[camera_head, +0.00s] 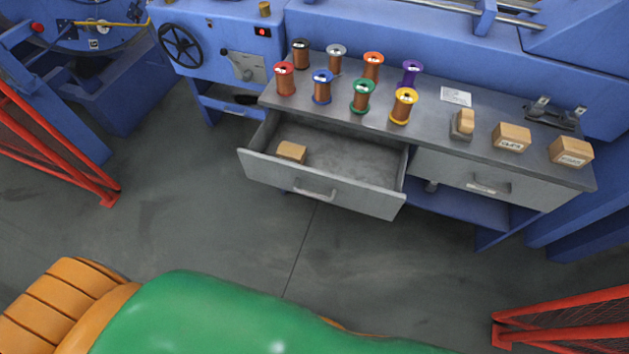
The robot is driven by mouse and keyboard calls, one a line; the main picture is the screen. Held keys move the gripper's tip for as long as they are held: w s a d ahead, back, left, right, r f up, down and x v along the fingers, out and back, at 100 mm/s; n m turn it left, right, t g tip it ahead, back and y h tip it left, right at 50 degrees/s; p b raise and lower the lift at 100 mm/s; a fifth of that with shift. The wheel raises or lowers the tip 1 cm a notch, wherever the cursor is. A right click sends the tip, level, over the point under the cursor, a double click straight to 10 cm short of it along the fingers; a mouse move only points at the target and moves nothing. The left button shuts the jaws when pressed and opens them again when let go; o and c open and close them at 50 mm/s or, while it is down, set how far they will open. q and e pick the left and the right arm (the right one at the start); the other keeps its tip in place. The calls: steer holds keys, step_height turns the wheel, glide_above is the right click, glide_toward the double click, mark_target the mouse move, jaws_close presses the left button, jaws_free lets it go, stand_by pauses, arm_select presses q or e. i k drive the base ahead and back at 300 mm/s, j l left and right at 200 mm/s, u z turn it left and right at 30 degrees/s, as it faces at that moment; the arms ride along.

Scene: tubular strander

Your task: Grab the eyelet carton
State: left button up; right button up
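Three small cardboard cartons are in view, and their labels are too small to read, so I cannot tell which one is the eyelet carton. One carton (291,152) lies inside the open left drawer (320,190), near its left end. Another carton (511,138) stands on the grey bench top toward the right. A third carton (571,152) stands at the bench's right front corner. Neither of my grippers shows in the head view.
Several wire spools, such as the yellow one (404,107), stand on the bench top (440,122). A small block on a stand (462,124) is left of the bench cartons. The right drawer (490,182) is closed. Red barriers (565,320) stand at both sides; open floor (230,225) lies in front.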

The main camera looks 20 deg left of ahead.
mark_target(568, 151)
steer(key=z, duration=1.25)
